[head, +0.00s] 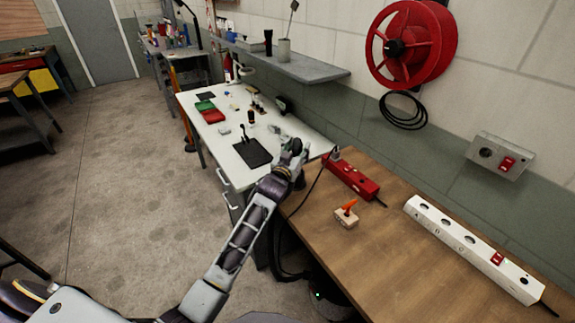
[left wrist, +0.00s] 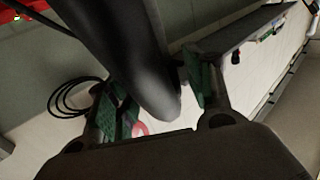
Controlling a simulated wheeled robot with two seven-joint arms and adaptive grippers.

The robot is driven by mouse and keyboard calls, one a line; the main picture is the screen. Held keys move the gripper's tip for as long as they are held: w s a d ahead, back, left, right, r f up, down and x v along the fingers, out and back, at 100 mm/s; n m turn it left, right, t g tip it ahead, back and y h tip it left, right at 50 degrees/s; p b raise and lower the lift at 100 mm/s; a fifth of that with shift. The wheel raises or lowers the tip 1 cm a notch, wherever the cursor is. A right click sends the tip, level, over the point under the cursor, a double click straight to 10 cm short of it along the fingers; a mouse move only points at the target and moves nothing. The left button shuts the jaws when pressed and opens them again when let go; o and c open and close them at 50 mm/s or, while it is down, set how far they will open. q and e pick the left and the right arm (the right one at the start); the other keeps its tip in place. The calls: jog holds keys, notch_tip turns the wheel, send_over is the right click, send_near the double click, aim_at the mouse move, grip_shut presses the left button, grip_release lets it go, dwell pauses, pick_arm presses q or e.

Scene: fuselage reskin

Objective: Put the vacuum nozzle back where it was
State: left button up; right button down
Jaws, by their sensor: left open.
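My left gripper (head: 293,150) is over the near right end of the white workbench, close to the wooden table. In the left wrist view its green-padded fingers (left wrist: 160,98) are apart. A dark, smooth, tapered piece (left wrist: 140,55), which looks like the vacuum nozzle, comes down from the top with its rounded end between the fingers. I cannot tell whether it touches either pad. In the head view the nozzle cannot be made out behind the gripper. A black hose (head: 277,255) hangs beside the wooden table. My right gripper is not in view.
The wooden table (head: 375,270) holds a red power box (head: 350,178), an orange-handled block (head: 346,215) and a white socket strip (head: 470,247). The white workbench (head: 225,157) carries a black mat (head: 252,153) and red and green trays (head: 212,115). A red reel (head: 412,45) hangs on the wall.

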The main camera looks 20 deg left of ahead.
pick_arm(q)
jog(key=s, duration=1.1)
jog(key=shift+s+a+b, duration=0.2)
jog(key=shift+s+b, duration=0.05)
jog(key=shift+b, duration=0.15)
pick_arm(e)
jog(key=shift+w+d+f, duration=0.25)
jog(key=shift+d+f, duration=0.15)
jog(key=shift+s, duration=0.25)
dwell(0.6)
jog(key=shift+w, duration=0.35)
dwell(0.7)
